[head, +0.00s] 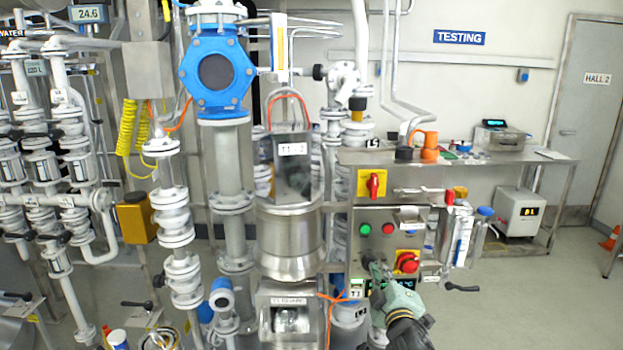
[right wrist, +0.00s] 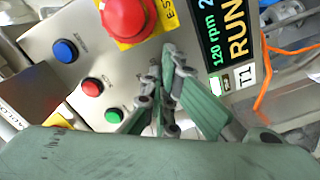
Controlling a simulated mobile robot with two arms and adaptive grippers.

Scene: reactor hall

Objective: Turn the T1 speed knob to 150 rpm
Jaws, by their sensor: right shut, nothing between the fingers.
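The T1 control panel (head: 345,243) stands right of centre in the head view, with a T1 label (head: 356,289) at its lower left. My right gripper (head: 374,268) is shut and empty, its fingertips close to the panel front, left of the red emergency stop (head: 407,262). In the right wrist view the closed fingertips (right wrist: 168,50) lie between the emergency stop (right wrist: 125,14) and the display (right wrist: 222,35), which reads 120 rpm and RUN. I cannot make out the speed knob; the fingers may hide it. Whether they touch anything is unclear. My left gripper is not in view.
A green button (head: 365,229) and a red button (head: 388,228) sit above the fingers; a blue button (right wrist: 65,50) shows in the wrist view. A red-yellow switch (head: 374,184) is higher up. An orange cable (head: 331,305) hangs at left. Open floor (head: 530,310) lies right.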

